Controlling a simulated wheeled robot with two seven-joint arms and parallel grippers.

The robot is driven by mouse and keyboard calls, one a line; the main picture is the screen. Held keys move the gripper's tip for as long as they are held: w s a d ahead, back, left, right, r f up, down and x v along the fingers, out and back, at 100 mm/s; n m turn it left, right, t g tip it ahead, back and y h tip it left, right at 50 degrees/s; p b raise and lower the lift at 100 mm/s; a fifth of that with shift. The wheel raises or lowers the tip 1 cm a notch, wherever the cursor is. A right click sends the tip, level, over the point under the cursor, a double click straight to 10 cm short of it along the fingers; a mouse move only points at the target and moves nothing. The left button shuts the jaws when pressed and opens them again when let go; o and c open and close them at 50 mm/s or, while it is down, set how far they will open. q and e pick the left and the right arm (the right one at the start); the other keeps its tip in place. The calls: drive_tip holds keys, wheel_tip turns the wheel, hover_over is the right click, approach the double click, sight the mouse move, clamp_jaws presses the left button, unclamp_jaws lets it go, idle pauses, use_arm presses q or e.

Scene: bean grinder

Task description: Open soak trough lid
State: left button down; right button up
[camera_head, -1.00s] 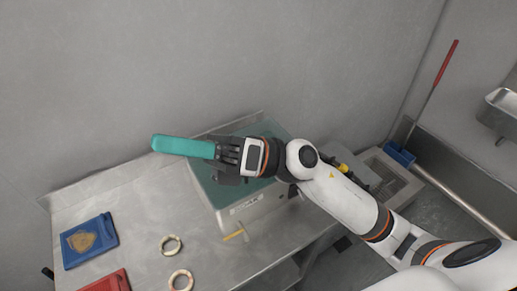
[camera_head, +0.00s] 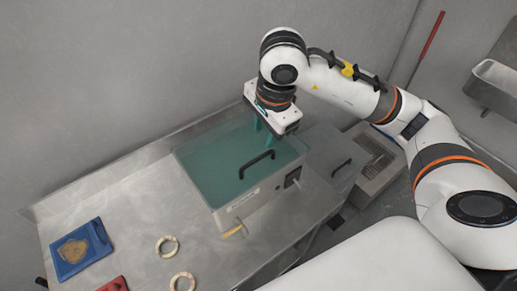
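The soak trough (camera_head: 245,210) is a pale metal box on the steel table. Its teal, see-through lid (camera_head: 215,168) lies flat over the top, with a black bar handle (camera_head: 257,163) near the front right side. My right gripper (camera_head: 263,131) points down over the rear right part of the lid, behind the handle. Two teal fingers show apart below its white body, with nothing between them. The fingertips are small, so whether they touch the lid is unclear. My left gripper is not in view.
A blue tray with a brown patch (camera_head: 75,249) and two pale rings (camera_head: 167,246) lie at the table's left. A red item (camera_head: 112,285) is cut off below. The wall stands close behind.

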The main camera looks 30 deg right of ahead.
sight(258, 158)
drive_tip(key=f+p, duration=0.1)
drive_tip(key=f, duration=0.2)
drive_tip(key=w+f, duration=0.1)
drive_tip(key=f, duration=0.2)
drive_tip(key=w+f+p, duration=0.1)
drive_tip(key=f, duration=0.2)
drive_tip(key=shift+a+f+p, duration=0.15)
drive_tip(key=shift+f+p, duration=0.05)
drive_tip(key=shift+p, duration=0.15)
drive_tip(key=shift+c, duration=0.4)
clamp_jaws()
